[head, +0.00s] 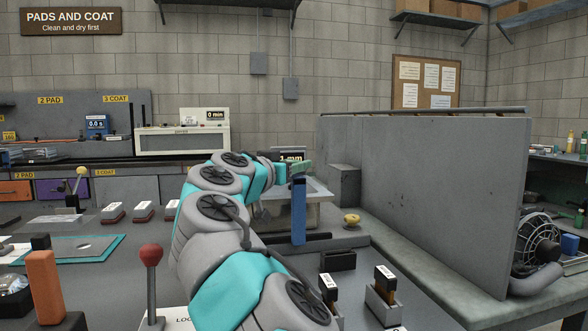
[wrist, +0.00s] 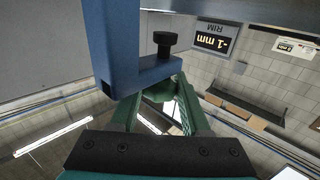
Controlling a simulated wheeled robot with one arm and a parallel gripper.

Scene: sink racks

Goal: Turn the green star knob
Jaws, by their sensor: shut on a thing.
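The green star knob (wrist: 152,84) shows in the wrist view under the lower arm of a blue bracket (wrist: 120,62). My gripper (wrist: 156,92) is shut on it, with one green finger on each side. The fingers hide much of the knob's outline. A black screw (wrist: 165,42) stands on the other side of the bracket arm. In the head view my gripper (head: 300,168) reaches the top of the blue upright (head: 298,212). The knob cannot be told from the green fingers there.
A tall grey panel (head: 430,190) stands right of the arm. A yellow knob (head: 351,219) sits between. A red-ball lever (head: 150,256) and an orange block (head: 44,285) stand at the front left.

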